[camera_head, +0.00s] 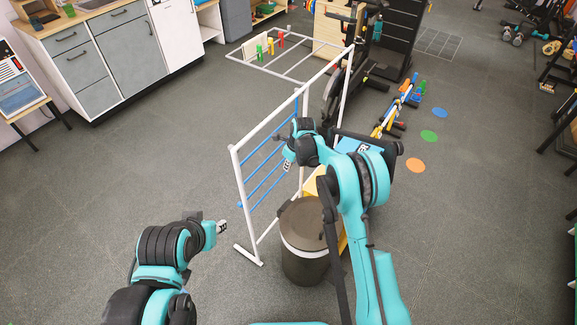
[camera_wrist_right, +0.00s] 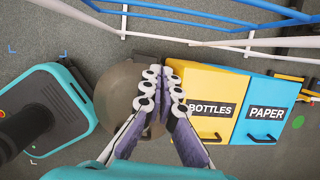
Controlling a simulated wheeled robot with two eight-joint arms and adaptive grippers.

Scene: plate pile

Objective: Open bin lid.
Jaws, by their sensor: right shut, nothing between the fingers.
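A round brown bin (camera_head: 304,262) with a pale band below its rim stands on the floor. Its flat brown lid (camera_head: 303,222) looks closed; part of it is hidden by my right arm. The lid also shows in the right wrist view (camera_wrist_right: 112,92), partly behind my fingers. My right gripper (camera_head: 287,163) is above and beyond the lid in the head view. In the wrist view the right gripper (camera_wrist_right: 162,78) is shut and empty, its fingers overlapping the lid's right side. My left gripper (camera_head: 222,227) is left of the bin, apart from it; its finger opening is unclear.
A yellow BOTTLES bin (camera_wrist_right: 208,82) and a blue PAPER bin (camera_wrist_right: 278,92) stand right of the brown bin. A white drying rack (camera_head: 238,180) with blue bars rises close behind. Open grey floor lies to the left.

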